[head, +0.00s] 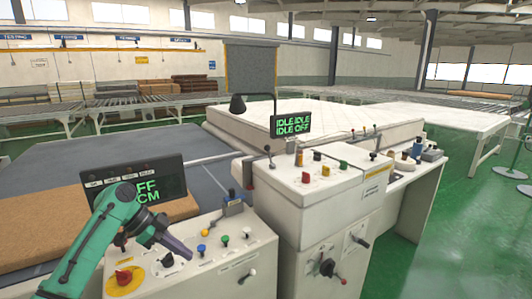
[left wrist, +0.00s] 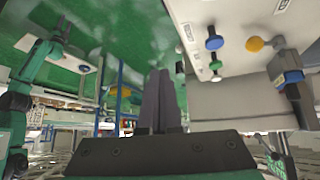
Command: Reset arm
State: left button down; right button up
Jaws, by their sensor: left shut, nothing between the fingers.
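My left arm comes in from the lower left of the head view, green with a dark gripper (head: 178,244). The gripper is shut and empty, its fingers together above the near control panel (head: 225,270). The fingers (left wrist: 160,98) also show in the left wrist view, side by side with nothing between them. The panel carries a red knob on a yellow disc (head: 124,279) and several coloured buttons; the fingers appear close to it, but I cannot tell whether they touch. A green arm (left wrist: 40,60) stands at the left of the left wrist view; its gripper is too small to read.
A dark display (head: 150,183) with green letters stands behind my left gripper. A taller white console (head: 320,205) with knobs and levers is to the right. Behind lie a white mattress (head: 320,120), a brown slab (head: 40,232) and roller conveyors.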

pick_arm(q)
jog(key=shift+n+g+y, duration=0.3)
jog(key=shift+n+y, duration=0.3)
jog(key=f, duration=0.2)
jog(key=d+f, duration=0.1)
jog(key=f, duration=0.2)
jog(key=s+d+f, duration=0.1)
jog(key=f, duration=0.2)
jog(key=shift+d+f, duration=0.15)
jog(key=shift+d, duration=0.1)
jog(key=s+d+f+n+y, duration=0.2)
jog(key=s+d+f+n, duration=0.1)
jog(key=s+f, duration=0.6)
jog(key=s+a+n+t+y, duration=0.1)
jog(key=s+a+n+y, duration=0.15)
jog(key=s+n, duration=0.4)
jog(key=s+a+n+t+y, duration=0.2)
jog(key=s+a+n, duration=0.15)
jog(key=s, duration=0.55)
notch_tip(320, 180, down, 24)
jog(key=s+m+g, duration=0.1)
jog(key=s+g, duration=0.1)
jog(key=s, duration=0.1)
jog(key=s+a+f, duration=0.3)
jog(key=s+f, duration=1.1)
jog(key=s, duration=0.2)
jog(key=shift+a+g, duration=0.4)
pick_arm(e)
jog(key=shift+w, duration=0.9)
